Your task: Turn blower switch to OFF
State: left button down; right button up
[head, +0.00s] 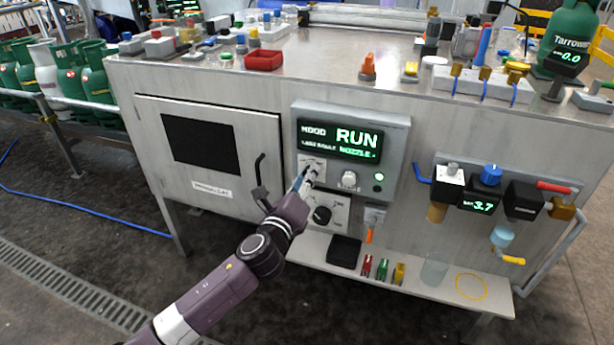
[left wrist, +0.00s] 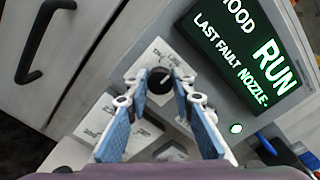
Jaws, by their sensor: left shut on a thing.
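The control panel (head: 391,124) is on the front of the grey bench. Its screen (head: 340,139) reads HOOD RUN and LAST FAULT NOZZLE in green, and it also shows in the left wrist view (left wrist: 262,62). Below the screen's left end is a pale switch plate with a small dark knob (left wrist: 160,82); its label is too small to read. My left gripper (head: 307,178) is at this plate, its blue-padded fingers on both sides of the knob, shut on it. The fingers and wrist partly hide the switch in the head view. My right gripper is not in view.
A white knob (head: 349,179) and a lit green lamp (head: 379,176) sit right of the switch. A black dial (head: 322,214) is below. A cabinet door with a black handle (head: 259,168) is left. A low shelf (head: 308,246) juts out underneath.

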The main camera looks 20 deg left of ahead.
pick_arm(q)
jog(key=shift+f+n+p, duration=0.1)
jog(key=shift+n+p, duration=0.95)
jog(key=shift+n, duration=3.45)
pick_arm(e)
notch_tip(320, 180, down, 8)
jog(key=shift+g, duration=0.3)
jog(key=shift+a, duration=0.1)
pick_arm(q)
jog(key=c, duration=1.7)
grip_release()
jog(key=shift+o, duration=0.2)
jog(key=shift+s, duration=0.15)
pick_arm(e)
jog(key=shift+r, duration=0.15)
